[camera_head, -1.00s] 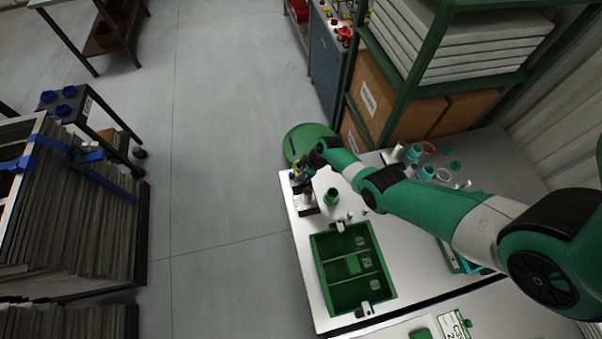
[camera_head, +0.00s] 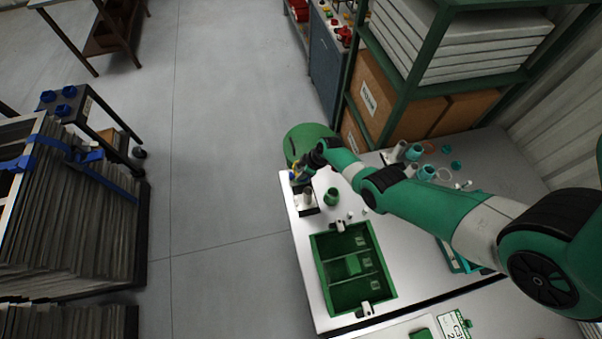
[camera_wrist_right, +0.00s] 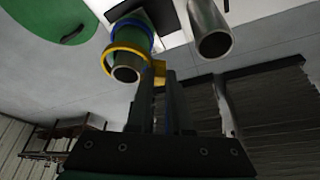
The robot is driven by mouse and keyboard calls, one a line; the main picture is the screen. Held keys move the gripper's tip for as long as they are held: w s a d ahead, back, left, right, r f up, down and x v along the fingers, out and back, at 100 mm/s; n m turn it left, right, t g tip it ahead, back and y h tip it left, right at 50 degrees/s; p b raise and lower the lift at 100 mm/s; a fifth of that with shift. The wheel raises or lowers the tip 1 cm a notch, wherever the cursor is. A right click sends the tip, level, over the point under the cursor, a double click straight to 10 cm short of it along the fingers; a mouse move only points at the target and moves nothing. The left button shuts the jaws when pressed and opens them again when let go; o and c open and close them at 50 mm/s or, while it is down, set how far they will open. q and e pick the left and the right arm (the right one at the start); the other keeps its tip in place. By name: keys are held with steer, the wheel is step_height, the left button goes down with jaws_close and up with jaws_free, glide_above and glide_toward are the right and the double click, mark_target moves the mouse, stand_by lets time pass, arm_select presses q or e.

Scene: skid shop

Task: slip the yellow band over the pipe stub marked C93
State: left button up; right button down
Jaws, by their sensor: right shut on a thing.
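The yellow band (camera_wrist_right: 107,58) is held by my right gripper (camera_wrist_right: 160,75), which is shut on its edge. In the right wrist view the band's ring encircles the end of a metal pipe stub (camera_wrist_right: 126,74) with a green section and a blue band (camera_wrist_right: 133,24). I cannot tell whether it is over the stub or just off its tip. A bare metal stub (camera_wrist_right: 212,38) stands to its right. In the head view my right gripper (camera_head: 302,168) is at the table's far left corner, by an upright grey stub (camera_head: 307,196). No C93 mark is legible. My left gripper is out of view.
A green tray (camera_head: 318,268) with compartments and a green cup (camera_head: 332,196) stand on the white table (camera_head: 300,238). More stubs and rings (camera_head: 443,174) lie at the back right. A green drum (camera_head: 308,138) stands beyond the corner. A shelf rises behind.

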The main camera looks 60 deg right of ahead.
steer(key=shift+f+b, duration=0.9)
stand_by(1.6)
steer(key=shift+f, duration=0.25)
steer(key=shift+c, duration=2)
jaws_free()
step_height(320, 180, up, 11)
steer(key=p, duration=1)
steer(key=shift+p, duration=0.3)
